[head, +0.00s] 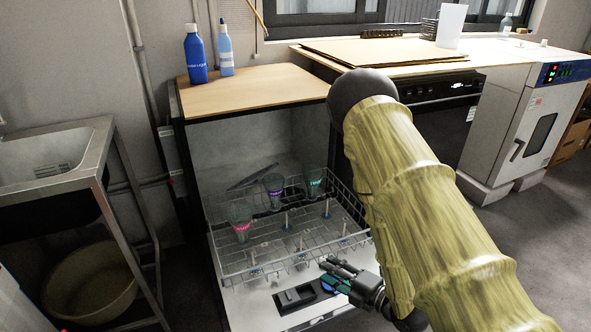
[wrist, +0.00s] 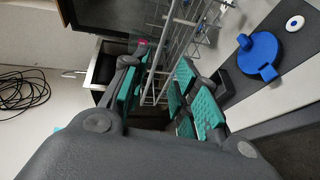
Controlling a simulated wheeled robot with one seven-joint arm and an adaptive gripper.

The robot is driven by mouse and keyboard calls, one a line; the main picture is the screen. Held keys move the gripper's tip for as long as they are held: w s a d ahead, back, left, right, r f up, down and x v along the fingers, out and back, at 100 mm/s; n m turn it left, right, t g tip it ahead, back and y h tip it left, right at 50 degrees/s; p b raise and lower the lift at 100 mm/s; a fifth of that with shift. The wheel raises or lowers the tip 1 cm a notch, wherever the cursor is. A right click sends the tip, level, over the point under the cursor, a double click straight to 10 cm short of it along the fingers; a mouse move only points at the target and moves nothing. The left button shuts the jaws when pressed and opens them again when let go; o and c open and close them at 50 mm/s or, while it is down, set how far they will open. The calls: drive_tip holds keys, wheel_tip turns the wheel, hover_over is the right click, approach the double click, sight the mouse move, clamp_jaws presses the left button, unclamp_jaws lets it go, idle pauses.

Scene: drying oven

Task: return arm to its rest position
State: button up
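My arm, in a yellowish ribbed sleeve, crosses the right half of the head view. It bends at a dark round joint and hangs down in front of the open dishwasher (head: 255,308). My gripper (head: 335,275) is low, over the lowered door and close to the front right of the wire rack (head: 225,262). In the wrist view its teal-padded fingers (wrist: 158,78) stand apart with nothing between them, so it is open and empty. Rack wires (wrist: 172,45) show just beyond the fingertips. I cannot tell whether they touch.
Several labelled glass vessels, one with a pink label (head: 240,222), stand in the rack. A blue bottle (head: 196,58) is on the wooden top (head: 250,92). A metal sink (head: 55,160) stands left; the drying oven (head: 535,125) is right. Floor at right is clear.

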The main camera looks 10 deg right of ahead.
drive_tip(key=s+d+f+m+g+h+p, duration=0.1)
drive_tip(key=s+d+m+g+h+p, duration=0.2)
drive_tip(key=s+m+p, duration=0.35)
drive_tip(key=s+d+f+m+g+h+p, duration=0.2)
drive_tip(key=s+m+h+p, duration=0.3)
drive_tip(key=m+p, duration=0.3)
drive_tip(key=s+r+m+g+h+p, duration=0.1)
drive_tip(key=s+r+m+g+p, duration=0.1)
drive_tip(key=s, duration=0.7)
drive_tip(key=s+r+m+g+h+p, duration=0.1)
drive_tip(key=s+r+m+g+p, duration=0.1)
drive_tip(key=s+m+g+p, duration=0.3)
drive_tip(key=s+m+p, duration=0.2)
drive_tip(key=s+m, duration=0.2)
drive_tip(key=s, duration=0.1)
drive_tip(key=shift+d+r, duration=0.2)
drive_tip(key=shift+r, duration=0.15)
